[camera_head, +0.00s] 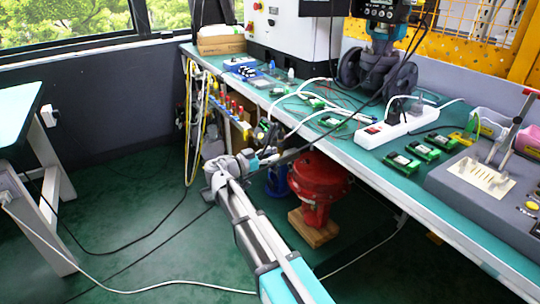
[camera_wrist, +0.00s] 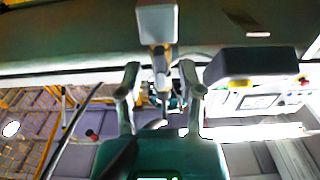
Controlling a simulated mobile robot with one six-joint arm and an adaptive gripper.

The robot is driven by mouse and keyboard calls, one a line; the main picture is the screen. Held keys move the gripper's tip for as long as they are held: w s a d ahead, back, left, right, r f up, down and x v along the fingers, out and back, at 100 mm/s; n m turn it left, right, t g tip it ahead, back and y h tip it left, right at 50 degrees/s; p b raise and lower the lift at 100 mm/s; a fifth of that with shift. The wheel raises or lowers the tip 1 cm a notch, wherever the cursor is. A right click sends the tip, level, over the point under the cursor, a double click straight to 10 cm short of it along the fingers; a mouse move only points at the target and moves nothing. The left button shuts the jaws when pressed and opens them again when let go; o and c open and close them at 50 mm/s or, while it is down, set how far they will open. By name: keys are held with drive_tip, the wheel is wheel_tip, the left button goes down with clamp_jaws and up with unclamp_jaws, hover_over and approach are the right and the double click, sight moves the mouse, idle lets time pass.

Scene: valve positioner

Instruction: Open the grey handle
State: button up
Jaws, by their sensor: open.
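A grey lever (camera_head: 505,135) with a red tip stands tilted on a grey box at the right edge of the head view. It is the likeliest grey handle, but I cannot be sure. My gripper (camera_head: 264,154) is at the end of my arm, left of the bench's front edge and far from that lever. In the wrist view my gripper (camera_wrist: 159,70) shows two fingers spread apart, with nothing held between them. I cannot make out the lever in the wrist view.
The green-topped bench (camera_head: 350,155) carries a white power strip (camera_head: 395,127), green modules, cables and a dark valve device (camera_head: 385,50). A red valve body (camera_head: 318,185) stands below on a wooden block. Yellow and black hoses hang at the bench's left end. Floor at left is mostly open.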

drive_tip(key=v, duration=1.2)
